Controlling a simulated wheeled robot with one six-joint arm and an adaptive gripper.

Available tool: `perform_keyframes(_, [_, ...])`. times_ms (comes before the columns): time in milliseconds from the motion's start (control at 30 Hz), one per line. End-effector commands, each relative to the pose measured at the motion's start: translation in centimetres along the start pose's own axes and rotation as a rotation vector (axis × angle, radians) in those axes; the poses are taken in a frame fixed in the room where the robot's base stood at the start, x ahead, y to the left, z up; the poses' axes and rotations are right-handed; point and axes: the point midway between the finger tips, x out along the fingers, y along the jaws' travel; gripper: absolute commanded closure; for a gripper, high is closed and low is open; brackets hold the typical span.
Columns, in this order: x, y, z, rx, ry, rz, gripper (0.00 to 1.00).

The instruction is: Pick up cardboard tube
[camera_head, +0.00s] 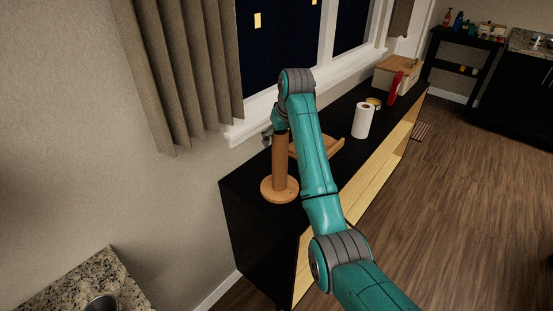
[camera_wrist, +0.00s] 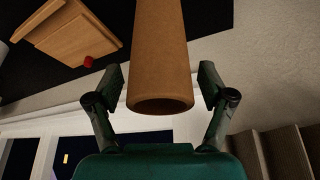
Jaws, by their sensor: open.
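The brown cardboard tube (camera_head: 279,158) stands upright on a round wooden base (camera_head: 279,190) at the near end of the black cabinet top. In the wrist view the tube (camera_wrist: 159,55) comes down from the top edge, its hollow end facing my palm. My gripper (camera_wrist: 160,80) is open, with one finger on each side of the tube's end and a visible gap on both sides. In the head view my gripper (camera_head: 268,136) is small and partly hidden by the tube and my arm, near the tube's top.
A wooden piece (camera_head: 325,147) lies just behind the tube; the wrist view shows a wooden object (camera_wrist: 75,40) with a red knob. A white paper roll (camera_head: 362,120), a red object (camera_head: 396,87) and a box (camera_head: 397,70) stand farther along the cabinet (camera_head: 245,205). The window and curtain (camera_head: 180,75) are close by.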

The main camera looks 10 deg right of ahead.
Motion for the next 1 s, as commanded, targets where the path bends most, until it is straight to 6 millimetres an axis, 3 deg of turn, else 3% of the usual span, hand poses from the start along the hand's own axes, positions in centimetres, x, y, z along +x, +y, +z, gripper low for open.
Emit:
perform_keyframes(233, [0.2, 0.0, 0.1, 0.000, 0.001, 0.000, 0.19])
perform_keyframes(433, [0.2, 0.0, 0.1, 0.000, 0.001, 0.000, 0.67])
perform_keyframes(833, [0.1, 0.0, 0.1, 0.000, 0.000, 0.000, 0.67])
perform_keyframes(1000, [-0.8, -0.1, -0.6, -0.001, 0.001, 0.000, 0.67])
